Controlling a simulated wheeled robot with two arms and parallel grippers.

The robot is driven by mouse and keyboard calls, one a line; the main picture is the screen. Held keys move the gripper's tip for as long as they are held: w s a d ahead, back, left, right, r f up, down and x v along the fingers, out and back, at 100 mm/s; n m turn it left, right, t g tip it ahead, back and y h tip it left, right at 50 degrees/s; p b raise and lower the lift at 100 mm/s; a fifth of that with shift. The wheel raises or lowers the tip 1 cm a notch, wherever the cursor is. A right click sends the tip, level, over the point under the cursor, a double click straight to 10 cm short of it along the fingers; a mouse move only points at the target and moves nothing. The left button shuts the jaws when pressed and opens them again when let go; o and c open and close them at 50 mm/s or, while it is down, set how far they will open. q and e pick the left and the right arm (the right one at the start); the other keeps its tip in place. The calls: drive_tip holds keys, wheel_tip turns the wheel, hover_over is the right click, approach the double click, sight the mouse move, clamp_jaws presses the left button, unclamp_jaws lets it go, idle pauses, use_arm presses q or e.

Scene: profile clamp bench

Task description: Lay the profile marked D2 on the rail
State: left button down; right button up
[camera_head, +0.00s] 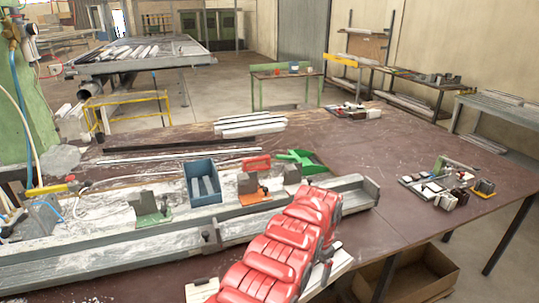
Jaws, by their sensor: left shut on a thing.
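A long grey rail (110,250) runs along the front of the bench, from the left edge to right of centre. My red left arm reaches over its right part. My left gripper (326,266) is mostly hidden beside and under the red arm; only some dark grey parts show. It is shut on a pale profile (339,264), which shows at the arm's lower right, in front of the rail and apart from it as far as I see. A pale piece with a dark mark (202,291) shows left of the arm. I cannot read D2 anywhere. My right gripper is not in view.
Clamps with green (151,207) and orange (253,188) bases stand behind the rail, with a blue bin (203,183) between them. Pale profiles (249,124) lie farther back. Small parts (433,188) lie at the right. The brown bench top (385,160) is clear between.

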use_arm(q)
drive_tip(key=w+a+r+n+b, duration=0.1)
drive_tip(key=a+r+n, duration=0.1)
drive_tip(key=a, duration=0.7)
drive_tip(key=w+a+r+n+b, duration=0.1)
drive_tip(key=a+r+n, duration=0.2)
drive_tip(key=a, duration=0.7)
drive_tip(key=w+a+r+n, duration=0.1)
drive_tip(key=a+r+n, duration=0.2)
drive_tip(key=a, duration=0.7)
drive_tip(key=n, duration=0.2)
drive_tip(key=shift+w+a+r+n+b, duration=0.15)
drive_tip(key=shift+w+a+n+b, duration=0.15)
drive_tip(key=shift+n+b, duration=0.1)
